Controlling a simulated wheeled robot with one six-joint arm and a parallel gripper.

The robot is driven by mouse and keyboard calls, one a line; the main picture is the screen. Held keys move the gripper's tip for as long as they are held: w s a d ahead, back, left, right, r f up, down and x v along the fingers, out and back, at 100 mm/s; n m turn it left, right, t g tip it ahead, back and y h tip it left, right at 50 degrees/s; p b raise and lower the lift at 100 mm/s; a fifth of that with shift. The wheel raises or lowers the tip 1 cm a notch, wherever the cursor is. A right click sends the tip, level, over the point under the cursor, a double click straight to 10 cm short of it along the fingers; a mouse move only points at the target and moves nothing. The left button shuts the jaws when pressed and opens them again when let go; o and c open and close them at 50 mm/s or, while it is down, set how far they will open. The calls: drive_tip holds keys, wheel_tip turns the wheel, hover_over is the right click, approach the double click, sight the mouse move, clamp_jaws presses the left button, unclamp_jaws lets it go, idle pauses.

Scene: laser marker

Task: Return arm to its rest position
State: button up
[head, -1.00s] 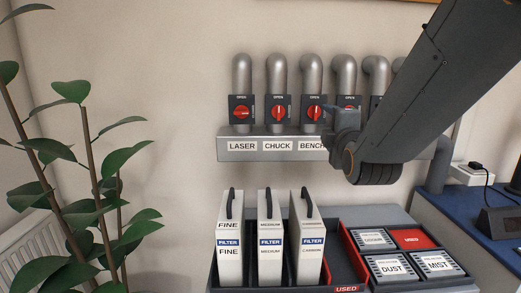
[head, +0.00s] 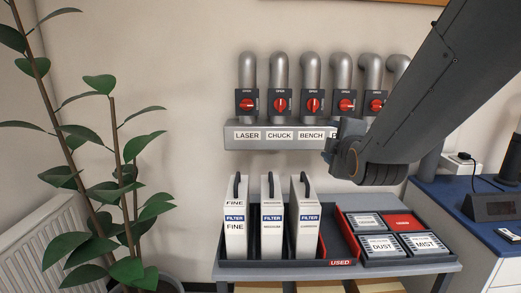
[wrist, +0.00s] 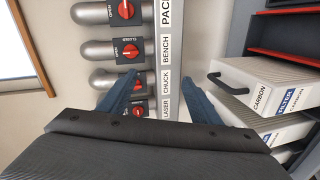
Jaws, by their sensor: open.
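My gripper (head: 333,150) is at the end of my dark grey arm, in front of the right part of the labelled manifold (head: 230,134), below the valves. In the wrist view my gripper (wrist: 162,85) shows two blue-grey fingers spread apart with nothing between them. Red-knobbed valves sit on grey pipes above the manifold, among them the LASER valve (head: 247,104), the CHUCK valve (head: 281,104) and the BENCH valve (head: 311,104). The LASER knob looks turned sideways, and the CHUCK and BENCH knobs look upright. My arm hides the manifold's right end.
White filters, with the fine filter (head: 235,240) leftmost, stand upright in a dark tray below the manifold. A red-edged bin (head: 351,240) holds labelled cartridges. A plant (head: 75,150) and radiator (head: 45,235) are at left. A blue-topped bench (head: 450,196) is at right.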

drive_tip(key=s+f+m+g, duration=0.8)
drive_tip(key=s+f, duration=0.1)
drive_tip(key=f, duration=0.6)
drive_tip(key=s+f+m+g, duration=0.3)
drive_tip(key=s+m+g, duration=0.1)
drive_tip(key=s, duration=0.5)
drive_tip(key=s+f+m+g+p, duration=0.1)
drive_tip(key=s+f+m+g, duration=0.2)
drive_tip(key=s, duration=0.6)
drive_tip(key=shift+s+d+f+m+g, duration=0.15)
drive_tip(key=shift+d+f+m+g, duration=0.15)
drive_tip(key=shift+m+g, duration=0.25)
drive_tip(key=shift+c, duration=0.2)
